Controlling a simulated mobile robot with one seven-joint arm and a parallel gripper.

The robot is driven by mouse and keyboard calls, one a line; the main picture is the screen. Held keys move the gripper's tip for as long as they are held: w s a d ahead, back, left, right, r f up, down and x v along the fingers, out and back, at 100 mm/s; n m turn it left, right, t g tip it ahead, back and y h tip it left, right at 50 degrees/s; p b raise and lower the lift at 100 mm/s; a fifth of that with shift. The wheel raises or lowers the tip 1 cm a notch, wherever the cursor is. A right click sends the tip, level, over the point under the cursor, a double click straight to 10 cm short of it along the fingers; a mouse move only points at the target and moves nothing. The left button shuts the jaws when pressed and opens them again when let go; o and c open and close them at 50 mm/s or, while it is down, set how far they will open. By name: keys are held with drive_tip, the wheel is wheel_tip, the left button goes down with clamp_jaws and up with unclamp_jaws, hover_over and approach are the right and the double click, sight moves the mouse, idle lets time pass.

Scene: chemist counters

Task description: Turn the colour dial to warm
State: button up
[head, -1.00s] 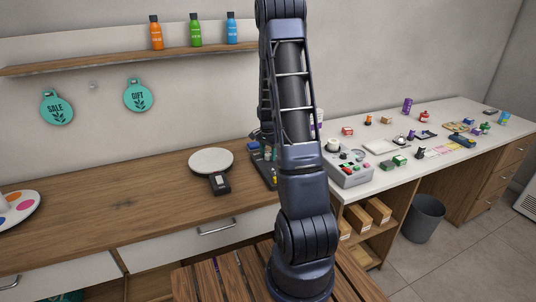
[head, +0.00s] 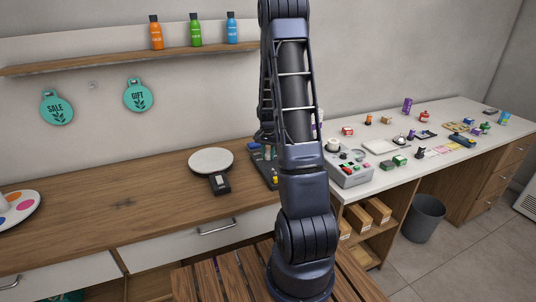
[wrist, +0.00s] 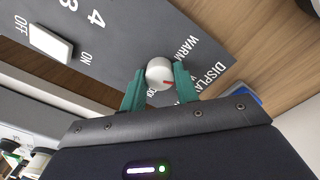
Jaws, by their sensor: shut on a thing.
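In the head view my arm covers part of the dark panel (head: 264,168), and the dial and gripper are hidden there.
A white OFF/ON rocker switch (wrist: 50,42) is on the same panel. A grey control box (head: 350,176) stands on the white counter to the right, among many small items.

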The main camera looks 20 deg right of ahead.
sight(268, 154)
drive_tip(key=n, duration=0.4)
drive_tip(key=shift+n, duration=1.9)
drive_tip(key=o, duration=1)
drive_tip(key=shift+c, duration=0.2)
wheel_tip(268, 154, up, 11)
drive_tip(key=shift+a, duration=0.1)
